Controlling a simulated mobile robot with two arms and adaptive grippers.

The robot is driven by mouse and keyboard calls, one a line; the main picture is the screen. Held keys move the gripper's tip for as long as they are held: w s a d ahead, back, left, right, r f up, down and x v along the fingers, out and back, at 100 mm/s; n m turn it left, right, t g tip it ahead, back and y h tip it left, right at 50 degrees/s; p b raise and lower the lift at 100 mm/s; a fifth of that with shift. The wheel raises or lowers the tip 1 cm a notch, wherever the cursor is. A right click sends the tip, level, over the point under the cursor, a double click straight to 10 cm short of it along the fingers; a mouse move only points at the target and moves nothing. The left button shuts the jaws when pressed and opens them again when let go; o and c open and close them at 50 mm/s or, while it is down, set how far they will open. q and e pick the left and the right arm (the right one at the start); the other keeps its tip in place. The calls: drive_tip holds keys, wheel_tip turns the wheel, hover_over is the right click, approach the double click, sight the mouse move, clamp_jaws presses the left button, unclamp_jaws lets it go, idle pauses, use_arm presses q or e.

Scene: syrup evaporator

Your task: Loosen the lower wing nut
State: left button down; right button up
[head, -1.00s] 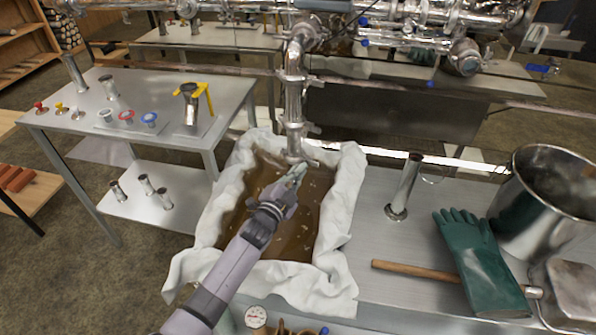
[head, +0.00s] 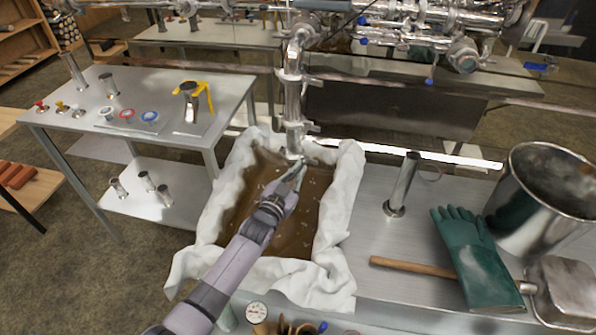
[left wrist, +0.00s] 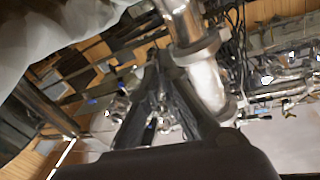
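A vertical steel pipe (head: 293,95) comes down over the pan, with a clamp at mid-height and a lower clamp (head: 297,127) near its end. A small part that looks like the lower wing nut (head: 314,128) sticks out to the right of the lower clamp. My left gripper (head: 300,170) is just below the pipe's lower end, over the pan, apart from the wing nut. In the left wrist view its dark fingers (left wrist: 160,68) lie close together near the tips, left of the pipe (left wrist: 206,82); nothing is seen held. My right gripper is out of view.
The pan of brown syrup (head: 245,205) is lined with white cloth (head: 340,200). To its right are an upright steel tube (head: 402,185), a wooden handle (head: 410,266), green gloves (head: 475,255) and a big pot (head: 545,205). A side table (head: 150,90) with fittings stands left.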

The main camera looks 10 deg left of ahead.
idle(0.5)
use_arm(q)
drive_tip(key=c, duration=2.1)
unclamp_jaws()
drive_tip(key=shift+s, duration=0.1)
drive_tip(key=v, duration=1.2)
drive_tip(key=shift+f, duration=0.1)
